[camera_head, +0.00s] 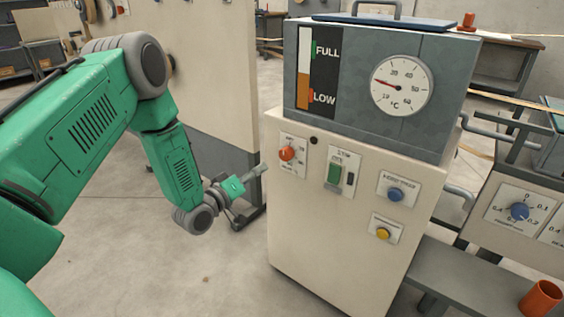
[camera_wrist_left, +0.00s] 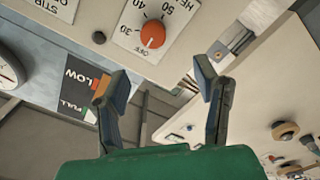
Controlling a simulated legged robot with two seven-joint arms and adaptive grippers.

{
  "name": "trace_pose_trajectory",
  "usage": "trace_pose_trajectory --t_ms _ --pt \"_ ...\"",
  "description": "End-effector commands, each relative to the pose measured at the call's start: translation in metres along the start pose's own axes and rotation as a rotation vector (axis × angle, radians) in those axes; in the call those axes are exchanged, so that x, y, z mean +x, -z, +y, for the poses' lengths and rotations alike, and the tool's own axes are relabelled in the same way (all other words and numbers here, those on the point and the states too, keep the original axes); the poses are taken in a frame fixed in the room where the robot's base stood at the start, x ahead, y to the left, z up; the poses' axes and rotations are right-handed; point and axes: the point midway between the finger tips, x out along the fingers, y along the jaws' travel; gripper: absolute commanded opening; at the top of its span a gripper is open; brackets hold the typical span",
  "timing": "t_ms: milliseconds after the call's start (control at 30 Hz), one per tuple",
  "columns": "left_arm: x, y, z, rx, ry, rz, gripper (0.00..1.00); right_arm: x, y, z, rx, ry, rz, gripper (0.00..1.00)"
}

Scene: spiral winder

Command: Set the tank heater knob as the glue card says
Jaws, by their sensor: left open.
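The orange-red heater knob (camera_head: 286,153) sits on a white dial plate at the upper left of the cream cabinet's front. I cannot identify the glue card. My right gripper is not in view.
The cabinet front also holds a green switch (camera_head: 335,174), a blue knob (camera_head: 396,194) and a yellow button (camera_head: 383,233). A FULL/LOW level strip (camera_head: 304,70) is on the tank. An orange cup (camera_head: 540,298) stands at lower right.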

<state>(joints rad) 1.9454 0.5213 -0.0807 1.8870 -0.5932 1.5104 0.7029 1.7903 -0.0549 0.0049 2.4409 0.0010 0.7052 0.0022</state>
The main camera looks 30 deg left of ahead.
Motion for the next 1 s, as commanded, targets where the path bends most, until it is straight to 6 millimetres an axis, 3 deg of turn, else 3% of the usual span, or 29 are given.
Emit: trace_pose_trajectory --t_ms 300,500,700,1000 --pt "0.069 -0.004 0.005 0.008 -0.003 -0.001 0.56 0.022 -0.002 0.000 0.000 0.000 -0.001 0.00" --pt "0.102 -0.003 0.000 0.004 -0.001 -0.001 0.56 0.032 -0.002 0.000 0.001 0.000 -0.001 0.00" --pt "0.118 -0.002 -0.001 0.001 0.002 -0.002 0.56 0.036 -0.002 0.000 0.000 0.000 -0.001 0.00" --pt "0.120 -0.002 0.004 0.004 0.002 -0.002 0.56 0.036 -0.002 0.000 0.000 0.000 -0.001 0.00"
